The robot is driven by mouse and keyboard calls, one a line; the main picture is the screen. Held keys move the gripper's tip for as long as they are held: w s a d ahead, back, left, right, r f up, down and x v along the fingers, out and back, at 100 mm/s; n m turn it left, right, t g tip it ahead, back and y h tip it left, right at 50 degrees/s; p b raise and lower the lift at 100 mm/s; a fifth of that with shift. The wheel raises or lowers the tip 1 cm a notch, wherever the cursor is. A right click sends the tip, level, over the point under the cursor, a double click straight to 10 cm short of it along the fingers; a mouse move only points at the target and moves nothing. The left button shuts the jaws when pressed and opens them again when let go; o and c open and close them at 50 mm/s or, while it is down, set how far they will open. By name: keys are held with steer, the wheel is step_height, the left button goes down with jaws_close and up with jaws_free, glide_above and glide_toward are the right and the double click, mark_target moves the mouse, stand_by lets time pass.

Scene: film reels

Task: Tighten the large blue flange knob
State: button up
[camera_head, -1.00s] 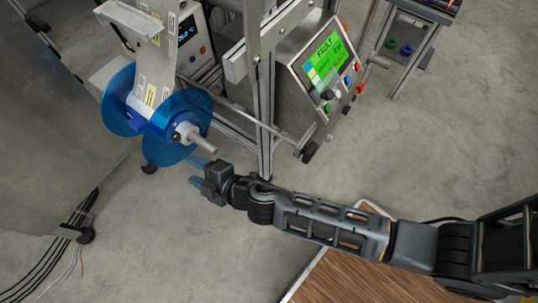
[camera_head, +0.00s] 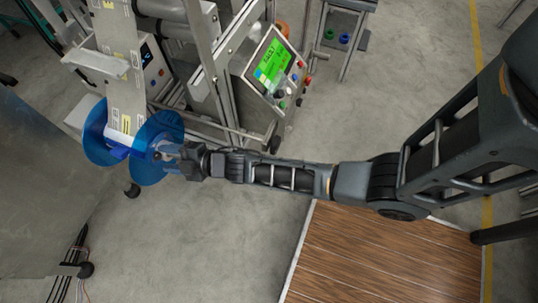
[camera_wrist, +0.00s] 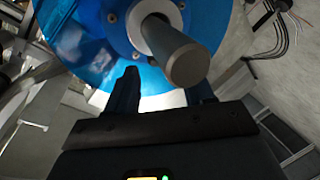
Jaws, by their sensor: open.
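The large blue flange (camera_head: 167,122) is the right-hand disc of a reel on the machine. In the wrist view, the flange (camera_wrist: 80,45) fills the upper middle, with a pale hub and several screws around it. A grey metal shaft (camera_wrist: 178,50) sticks out from the hub toward the camera. I cannot pick out a separate knob clearly. My gripper (camera_head: 172,154) is open in front of the flange. In the wrist view, the fingers of my gripper (camera_wrist: 163,88) point at the hub, apart on either side of the shaft. I cannot tell whether they touch anything.
A second blue flange (camera_head: 95,140) is left of the white label web (camera_head: 115,70). A control panel with a green screen (camera_head: 270,65) and the machine frame stand behind and right. Cables (camera_head: 72,255) lie lower left. A wooden platform (camera_head: 380,255) is lower right.

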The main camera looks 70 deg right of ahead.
mark_target(162, 157)
steer(key=x, duration=0.2)
steer(key=shift+w+a, duration=0.15)
steer(key=shift+w, duration=0.25)
steer(key=shift+w+f+b, duration=0.1)
steer(key=shift+f+b, duration=0.2)
steer(key=shift+b, duration=0.05)
steer(key=shift+d+b, duration=0.25)
steer(key=shift+b, duration=0.45)
steer(key=t+b, duration=0.1)
steer(key=b, duration=0.1)
steer(key=shift+f+h+b, duration=0.1)
steer(key=shift+h+b, duration=0.2)
steer(key=shift+b, duration=0.1)
steer(key=b, duration=0.3)
steer(key=m+t+h+b, duration=0.1)
steer(key=b, duration=0.3)
steer(key=shift+a+f, duration=0.15)
steer(key=shift+f, duration=0.15)
steer(key=b, duration=0.4)
steer(key=shift+a+t+h+b, duration=0.1)
steer(key=shift+t+h+b, duration=0.2)
steer(key=shift+h, duration=0.1)
